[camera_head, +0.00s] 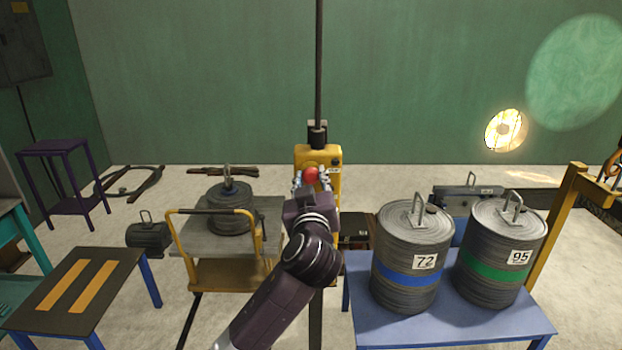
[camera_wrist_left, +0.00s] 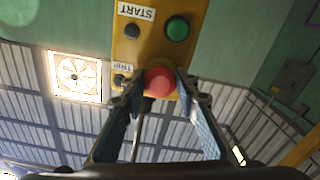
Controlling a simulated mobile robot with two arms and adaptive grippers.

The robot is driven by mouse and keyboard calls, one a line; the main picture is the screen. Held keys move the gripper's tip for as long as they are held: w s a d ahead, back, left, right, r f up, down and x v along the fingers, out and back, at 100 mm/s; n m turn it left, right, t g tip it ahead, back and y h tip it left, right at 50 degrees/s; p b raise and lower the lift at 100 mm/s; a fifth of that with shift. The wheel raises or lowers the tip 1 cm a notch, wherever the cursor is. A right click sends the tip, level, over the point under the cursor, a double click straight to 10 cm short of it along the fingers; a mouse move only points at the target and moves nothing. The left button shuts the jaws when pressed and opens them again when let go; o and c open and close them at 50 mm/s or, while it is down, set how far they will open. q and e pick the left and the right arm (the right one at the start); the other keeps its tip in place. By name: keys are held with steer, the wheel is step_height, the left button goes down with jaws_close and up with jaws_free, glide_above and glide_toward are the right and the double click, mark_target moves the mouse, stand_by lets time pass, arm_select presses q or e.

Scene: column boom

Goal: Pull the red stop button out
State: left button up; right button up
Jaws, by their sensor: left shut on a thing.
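The red stop button (camera_head: 311,174) is on the front of a yellow control box (camera_head: 331,157) that hangs from a dark pole. In the left wrist view the red button (camera_wrist_left: 159,80) sits between the two fingertips of my left gripper (camera_wrist_left: 158,84). The fingers are shut on its sides. In the head view my left gripper (camera_head: 311,184) reaches up to the box from below and hides its lower part. A green button (camera_wrist_left: 177,28) beside a START label and a small dark knob by a TRIP label also show on the box. My right gripper is not in view.
Two grey drums, one with a blue band (camera_head: 409,273) and one with a green band (camera_head: 497,267), stand on a blue table (camera_head: 450,327) at the right. A yellow-framed cart (camera_head: 228,272) with a grey weight stands left. A dark table (camera_head: 88,282) is at the lower left.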

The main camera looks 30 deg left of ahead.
arm_select(q)
jaws_close()
steer(key=shift+s+d+f+b, duration=0.15)
steer(key=shift+s+d+b, duration=0.15)
steer(key=shift+s+b, duration=0.15)
steer(key=shift+w, duration=0.1)
steer(key=o, duration=1)
jaws_free()
steer(key=shift+s, duration=0.2)
